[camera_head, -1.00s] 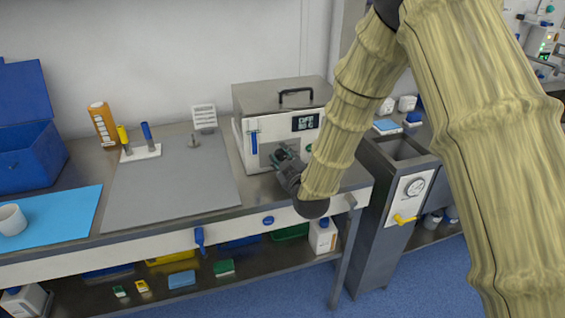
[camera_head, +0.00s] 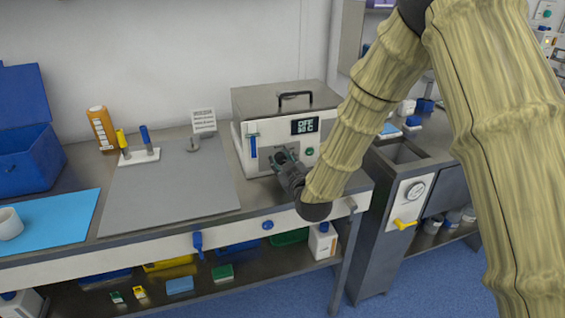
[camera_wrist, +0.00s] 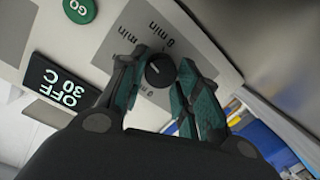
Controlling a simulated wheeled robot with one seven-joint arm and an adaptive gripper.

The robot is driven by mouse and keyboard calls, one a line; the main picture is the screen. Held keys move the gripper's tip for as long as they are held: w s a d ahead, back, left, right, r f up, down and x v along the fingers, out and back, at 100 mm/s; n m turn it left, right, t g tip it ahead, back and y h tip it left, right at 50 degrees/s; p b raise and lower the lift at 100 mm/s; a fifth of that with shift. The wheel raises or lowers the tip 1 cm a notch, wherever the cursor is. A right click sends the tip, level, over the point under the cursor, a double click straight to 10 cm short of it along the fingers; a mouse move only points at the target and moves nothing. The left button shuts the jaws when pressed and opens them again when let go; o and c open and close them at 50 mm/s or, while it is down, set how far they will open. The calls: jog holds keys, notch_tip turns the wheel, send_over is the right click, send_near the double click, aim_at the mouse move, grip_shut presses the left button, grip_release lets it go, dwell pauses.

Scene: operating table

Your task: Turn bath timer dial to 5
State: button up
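The bath (camera_head: 262,105) is a steel-lidded box with a white front on the bench. Its display (camera_head: 305,127) reads OFF and a temperature; in the wrist view the display (camera_wrist: 65,88) reads OFF 30 C, upside down. The black timer dial (camera_wrist: 160,70) sits on a grey panel with minute marks, one reading 6 min. Its pointer setting is too small to tell. My gripper (camera_head: 285,157) is at the bath front. In the wrist view my gripper (camera_wrist: 163,65) has one finger on each side of the dial, apparently open; contact is unclear. The fingers hide some marks.
A green GO button (camera_wrist: 80,9) is beside the display. A blue-handled lever (camera_head: 253,146) is left of the gripper on the bath front. The grey mat (camera_head: 170,187) left of the bath is mostly clear. A sink cabinet with a yellow handle (camera_head: 405,224) stands at right.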

jog(key=o, duration=0.4)
jog(key=v, duration=1.2)
jog(key=s+d+f+m+g+h, duration=0.1)
jog(key=s+d+f+g, duration=0.2)
jog(key=f, duration=0.6)
jog(key=s+d+f+m+g+h, duration=0.1)
jog(key=s+d+f+m+g, duration=0.15)
jog(key=s+f, duration=0.45)
jog(key=s+d+f+m+g+h, duration=0.1)
jog(key=s+d+f+g, duration=0.2)
jog(key=f, duration=0.7)
jog(key=s+d+f+m+g, duration=0.1)
jog(key=s+d+f+g, duration=0.1)
jog(key=s+f, duration=0.3)
jog(key=s+d+f+m+g+h, duration=0.1)
jog(key=s+d+f, duration=0.4)
jog(key=s, duration=0.8)
jog(key=s+d+f+m+g+h, duration=0.1)
jog(key=s+d+f+m+g, duration=0.1)
jog(key=s, duration=0.7)
jog(key=shift+s+d+f+m+g, duration=0.15)
jog(key=shift+d+f+g, duration=0.2)
jog(key=shift+f+g, duration=0.35)
jog(key=shift+s+d+f+m+g, duration=0.1)
jog(key=shift+d+f+g, duration=0.3)
jog(key=shift+f, duration=0.55)
